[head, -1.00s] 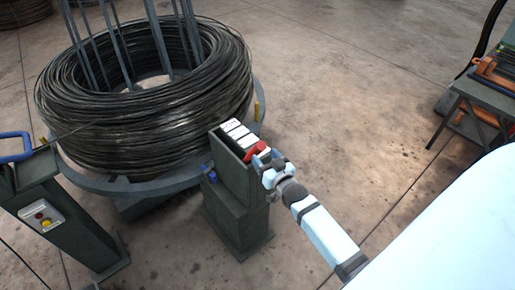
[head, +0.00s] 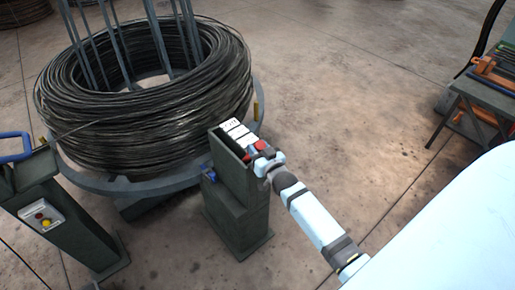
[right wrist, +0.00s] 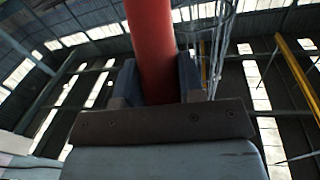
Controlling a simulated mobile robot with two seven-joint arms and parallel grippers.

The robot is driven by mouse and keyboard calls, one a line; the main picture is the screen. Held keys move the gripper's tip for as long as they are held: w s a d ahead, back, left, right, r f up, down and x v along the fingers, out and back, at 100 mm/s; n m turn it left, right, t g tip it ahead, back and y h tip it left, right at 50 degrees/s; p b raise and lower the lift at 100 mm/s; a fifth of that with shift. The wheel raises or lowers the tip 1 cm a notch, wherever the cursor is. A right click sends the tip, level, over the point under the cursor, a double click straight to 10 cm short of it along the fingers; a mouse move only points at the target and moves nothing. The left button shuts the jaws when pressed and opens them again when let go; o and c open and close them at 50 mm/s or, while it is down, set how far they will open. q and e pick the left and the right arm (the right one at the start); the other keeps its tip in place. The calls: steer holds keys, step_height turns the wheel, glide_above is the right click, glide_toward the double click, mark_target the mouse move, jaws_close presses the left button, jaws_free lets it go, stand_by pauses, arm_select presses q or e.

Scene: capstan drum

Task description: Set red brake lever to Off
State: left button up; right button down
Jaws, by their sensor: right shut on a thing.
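The red brake lever (head: 257,147) shows as a small red part at the right side of the dark green pedestal (head: 238,205). White label plates (head: 236,130) lie along the pedestal's top; their writing is too small to read. My right gripper (head: 262,157) is at the lever and shut on it. In the right wrist view the red lever (right wrist: 152,45) stands as a thick bar between the two fingers (right wrist: 157,85). My gripper hides much of the lever in the head view. My left gripper is not in view.
A large coil of dark wire (head: 150,100) sits on a round grey stand behind the pedestal. A green post (head: 70,220) with a button box (head: 42,216) and blue handle is at left. A green table (head: 490,95) is at right. The floor between is clear.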

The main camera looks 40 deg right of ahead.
steer(key=shift+w+r, duration=0.2)
steer(key=shift+r, duration=0.05)
steer(key=w+r+g, duration=0.1)
steer(key=w+g, duration=0.2)
steer(key=w, duration=0.6)
steer(key=w+a+r+g, duration=0.1)
steer(key=w+r+g, duration=0.1)
steer(key=w, duration=0.8)
steer(key=w+a+r+n+g, duration=0.1)
steer(key=w+g, duration=0.2)
steer(key=w, duration=0.6)
steer(key=shift+w+r+g+p, duration=0.2)
steer(key=shift+r+g+p, duration=0.1)
steer(key=shift+p, duration=0.15)
steer(key=shift+a+r, duration=0.1)
